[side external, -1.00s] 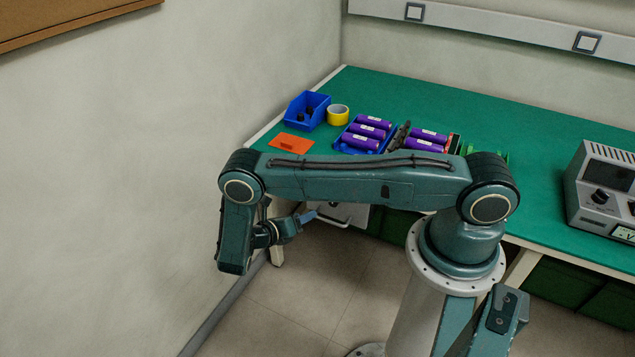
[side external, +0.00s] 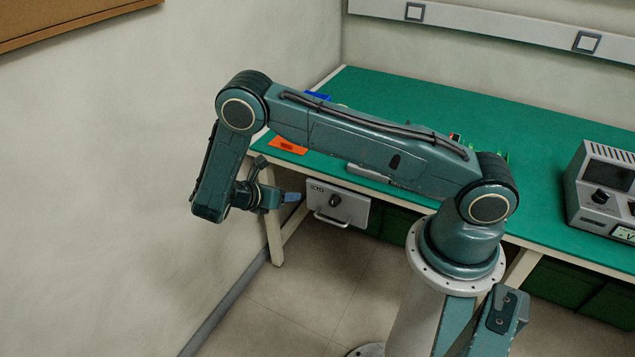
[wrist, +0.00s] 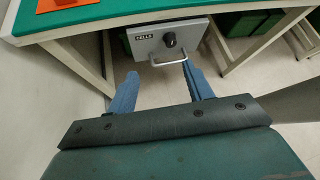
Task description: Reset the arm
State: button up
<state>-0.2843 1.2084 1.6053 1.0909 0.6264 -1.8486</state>
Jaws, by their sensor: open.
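My gripper (side external: 292,198) is in front of the bench's near edge and below the level of its top, away from the work on it. In the wrist view my gripper (wrist: 160,90) shows two blue fingers spread apart with nothing between them. Beyond the fingers is a grey drawer (wrist: 170,42) labelled CELLS, closed under the green bench top (wrist: 110,12). The drawer (side external: 338,205) also shows in the side external view, to the right of my gripper. My raised arm hides most of the purple cells' area on the bench.
An orange card (side external: 287,145) lies near the bench's left corner. Part of a blue bin (side external: 318,96) shows behind my arm. A grey instrument (side external: 605,190) stands at the right. The wall is close on the left; the floor (side external: 325,285) below my gripper is clear.

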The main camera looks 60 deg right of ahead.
jog(key=s+a+r+m+t+y, duration=0.1)
jog(key=s+r+m+t+y, duration=0.3)
jog(key=r, duration=0.8)
jog(key=s+a+r+m+y, duration=0.1)
jog(key=a+r+m+y, duration=0.15)
jog(key=r+m, duration=0.7)
jog(key=s+a+r+m+t+y, duration=0.2)
jog(key=s+r, duration=0.4)
jog(key=s, duration=0.3)
jog(key=s+a+r+m+t+y, duration=0.2)
jog(key=s+r, duration=0.5)
jog(key=s, duration=0.3)
jog(key=shift+s+a+m+t, duration=0.3)
jog(key=shift+a+m, duration=0.05)
jog(key=shift+a, duration=0.05)
jog(key=shift+y, duration=0.25)
